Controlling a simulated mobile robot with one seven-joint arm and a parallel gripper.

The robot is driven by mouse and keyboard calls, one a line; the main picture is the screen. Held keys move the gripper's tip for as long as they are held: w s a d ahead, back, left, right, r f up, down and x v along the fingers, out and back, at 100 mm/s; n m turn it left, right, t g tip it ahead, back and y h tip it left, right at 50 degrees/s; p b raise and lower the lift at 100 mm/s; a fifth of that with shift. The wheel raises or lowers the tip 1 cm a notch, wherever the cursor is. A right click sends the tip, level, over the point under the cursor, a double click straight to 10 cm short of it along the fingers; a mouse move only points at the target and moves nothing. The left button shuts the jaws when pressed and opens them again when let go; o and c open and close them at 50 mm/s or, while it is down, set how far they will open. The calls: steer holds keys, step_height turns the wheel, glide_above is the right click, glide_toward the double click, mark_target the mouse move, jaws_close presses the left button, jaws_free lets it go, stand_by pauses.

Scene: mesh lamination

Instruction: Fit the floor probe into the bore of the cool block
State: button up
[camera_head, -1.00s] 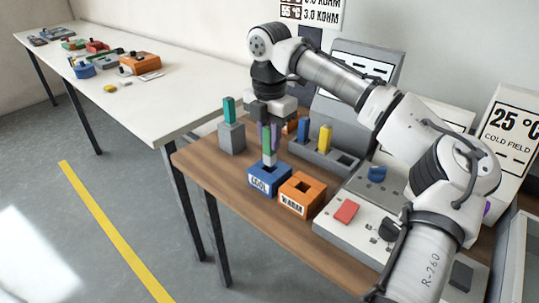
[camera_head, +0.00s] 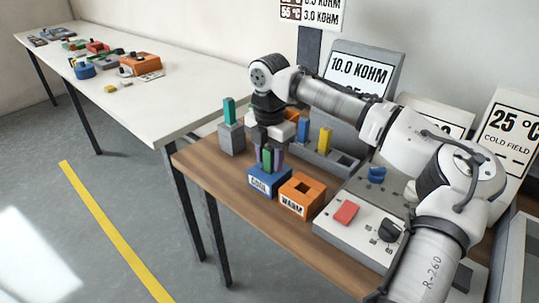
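The blue cool block (camera_head: 265,185) stands on the wooden bench, with a label on its front. A green-topped probe (camera_head: 267,159) stands upright at its bore; only its upper part shows, its lower end hidden in the block. My gripper (camera_head: 269,157) points straight down over the block. Its fingers stand on either side of the probe, spread and seemingly clear of it. Another green-topped piece (camera_head: 229,110) stands in a grey block (camera_head: 231,138) to the left.
An orange warm block (camera_head: 301,196) with an empty square bore sits close right. A grey rack (camera_head: 326,158) with blue and yellow pieces stands behind. A display reading 10.0 KOHM (camera_head: 359,72) is at the back. A control panel (camera_head: 362,220) lies at right.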

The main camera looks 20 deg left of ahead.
steer(key=shift+r, duration=0.1)
step_height(320, 180, up, 12)
steer(key=shift+r, duration=0.1)
stand_by(0.6)
stand_by(0.3)
